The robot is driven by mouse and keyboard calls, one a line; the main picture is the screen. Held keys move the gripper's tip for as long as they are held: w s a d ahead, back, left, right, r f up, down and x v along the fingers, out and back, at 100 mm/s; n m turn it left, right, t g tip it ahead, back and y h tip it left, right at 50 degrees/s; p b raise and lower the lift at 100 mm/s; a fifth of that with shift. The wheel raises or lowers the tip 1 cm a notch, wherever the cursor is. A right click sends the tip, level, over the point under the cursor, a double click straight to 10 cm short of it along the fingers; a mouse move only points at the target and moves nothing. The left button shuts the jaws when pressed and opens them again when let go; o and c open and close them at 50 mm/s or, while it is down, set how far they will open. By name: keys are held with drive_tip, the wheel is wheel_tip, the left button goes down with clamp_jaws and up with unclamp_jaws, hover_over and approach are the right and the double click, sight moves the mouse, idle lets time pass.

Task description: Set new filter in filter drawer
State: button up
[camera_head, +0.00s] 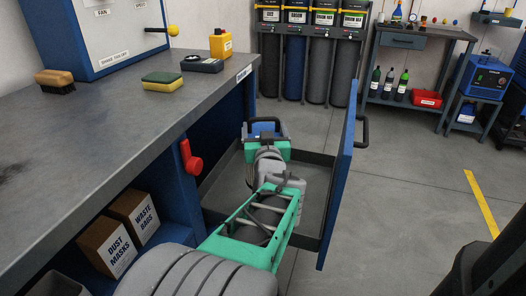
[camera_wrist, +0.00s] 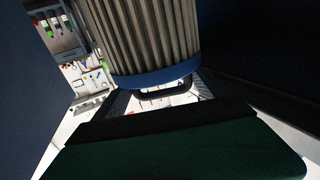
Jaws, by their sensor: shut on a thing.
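The filter drawer (camera_head: 237,187) stands pulled out from the blue bench in the head view. Its tray is grey and its tall blue front (camera_head: 340,175) is at the right. My arm reaches over the tray, and my gripper (camera_head: 265,132) is at the tray's far end, shut on the filter. In the wrist view the filter (camera_wrist: 150,35) is a pleated, pale grey-brown cylinder with a blue end band (camera_wrist: 155,76). A dark loop shows just below that band. In the head view the filter is mostly hidden by my gripper; I cannot tell whether it touches the tray floor.
A red handle (camera_head: 190,158) is on the bench side, left of the drawer. Boxes (camera_head: 105,247) sit below. The floor right of the drawer is clear.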

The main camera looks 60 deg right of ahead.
drive_tip(key=shift+w+d+f+b, duration=0.65)
drive_tip(key=shift+d+f, duration=0.4)
drive_tip(key=shift+f, duration=0.55)
drive_tip(key=shift+w+d+f+b, duration=0.65)
drive_tip(key=shift+d+f, duration=0.4)
drive_tip(key=shift+f, duration=0.6)
drive_tip(key=shift+w+d+f+b, duration=0.65)
drive_tip(key=shift+d+f, duration=0.4)
drive_tip(key=shift+f, duration=0.65)
drive_tip(key=o, duration=2)
drive_tip(key=shift+f, duration=0.2)
drive_tip(key=shift+c, duration=0.2)
drive_tip(key=shift+r, duration=0.1)
drive_tip(key=shift+s+a+r, duration=0.1)
drive_tip(key=shift+s+a, duration=0.05)
drive_tip(key=shift+a, duration=0.05)
drive_tip(key=p+v, duration=0.1)
drive_tip(key=v, duration=1)
drive_tip(key=shift+p, duration=0.3)
drive_tip(key=shift+s+a, duration=0.1)
drive_tip(key=shift+a, duration=0.25)
